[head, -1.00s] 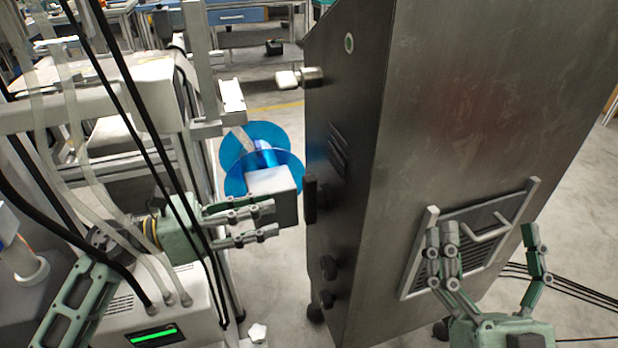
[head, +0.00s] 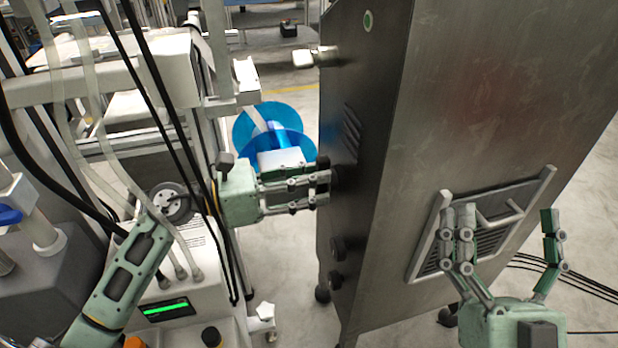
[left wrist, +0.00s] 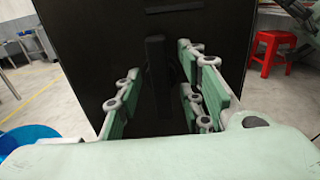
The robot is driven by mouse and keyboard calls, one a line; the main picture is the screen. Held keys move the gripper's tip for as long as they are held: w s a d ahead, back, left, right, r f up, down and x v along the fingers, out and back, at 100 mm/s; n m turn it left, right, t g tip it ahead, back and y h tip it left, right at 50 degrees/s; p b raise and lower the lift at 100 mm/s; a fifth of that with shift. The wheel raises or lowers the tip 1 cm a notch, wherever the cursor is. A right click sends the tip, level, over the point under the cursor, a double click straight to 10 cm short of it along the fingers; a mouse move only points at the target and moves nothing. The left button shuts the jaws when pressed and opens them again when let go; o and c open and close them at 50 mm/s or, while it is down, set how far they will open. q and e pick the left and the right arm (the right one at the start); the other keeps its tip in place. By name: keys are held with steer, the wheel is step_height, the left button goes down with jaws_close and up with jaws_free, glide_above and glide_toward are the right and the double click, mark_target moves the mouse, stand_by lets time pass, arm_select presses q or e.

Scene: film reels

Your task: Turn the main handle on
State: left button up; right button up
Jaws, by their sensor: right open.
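A tall metal cabinet (head: 480,100) carries an upright black bar handle (head: 323,162) on its dark left face. In the head view my left gripper's fingers mostly hide this handle. In the left wrist view the black handle (left wrist: 156,60) stands upright between the fingers. My left gripper (head: 325,187) is open, with fingers on both sides of the handle and visible gaps to it. My right gripper (head: 505,225) is open and empty, in front of the cabinet's vent panel (head: 428,245).
Black knobs (head: 337,248) sit lower on the cabinet's left face, and a metal latch (head: 315,57) sticks out above. A blue film reel (head: 270,122) is behind my left gripper. Hanging black cables cross my left arm. A red stool (left wrist: 270,45) stands off to the right.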

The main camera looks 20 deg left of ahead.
arm_select(q)
jaws_close()
